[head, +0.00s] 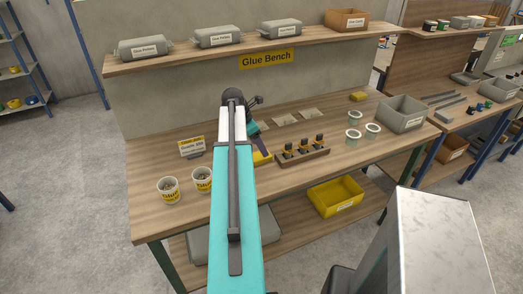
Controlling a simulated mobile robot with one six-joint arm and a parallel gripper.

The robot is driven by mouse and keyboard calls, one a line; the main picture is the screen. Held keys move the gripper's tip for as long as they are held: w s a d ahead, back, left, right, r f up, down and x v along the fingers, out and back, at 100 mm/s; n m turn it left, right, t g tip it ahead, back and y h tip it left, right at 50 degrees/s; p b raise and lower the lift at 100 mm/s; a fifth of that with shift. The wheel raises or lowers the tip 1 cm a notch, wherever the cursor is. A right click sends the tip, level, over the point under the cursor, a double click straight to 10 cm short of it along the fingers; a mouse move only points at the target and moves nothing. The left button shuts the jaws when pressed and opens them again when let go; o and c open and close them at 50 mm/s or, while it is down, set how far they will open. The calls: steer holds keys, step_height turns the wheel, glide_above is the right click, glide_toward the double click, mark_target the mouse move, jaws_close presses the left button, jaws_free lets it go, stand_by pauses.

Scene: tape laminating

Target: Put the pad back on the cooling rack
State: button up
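My arm reaches up the middle of the head view over the glue bench (215,125). My dark gripper (257,102) shows only in part beside the arm's end; its fingers are too small to read. Just below it are a small teal piece (252,127) and a purple piece (262,143), partly behind the arm. A yellow item (262,158) lies beneath them. A small yellow block (358,97) lies at the bench's back right. I cannot tell which of these, if any, is the pad. No cooling rack can be made out.
A wooden holder (303,152) with several small bottles stands right of my arm, white round tubs (354,134) and a grey bin (402,114) farther right. Two labelled cups (168,189) stand front left. A shelf (245,49) with grey packs overhangs the back.

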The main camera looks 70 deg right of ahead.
steer(key=b+v, duration=0.1)
steer(key=v, duration=0.5)
steer(key=shift+r, duration=0.35)
steer(key=shift+o, duration=0.5)
steer(key=shift+w+a, duration=0.1)
steer(key=w+a+f+g+h+b, duration=0.2)
steer(key=w+a+b, duration=0.3)
steer(key=b, duration=0.3)
steer(key=shift+w+a+g+h+b, duration=0.3)
steer(key=shift+w+a+g+h, duration=0.1)
steer(key=shift+g+h, duration=0.25)
steer(key=shift+s, duration=0.1)
glide_toward(258, 155)
steer(key=shift+p+x, duration=0.4)
steer(key=shift+x, duration=1.55)
steer(key=shift+s+a, duration=0.1)
steer(key=shift+s, duration=0.1)
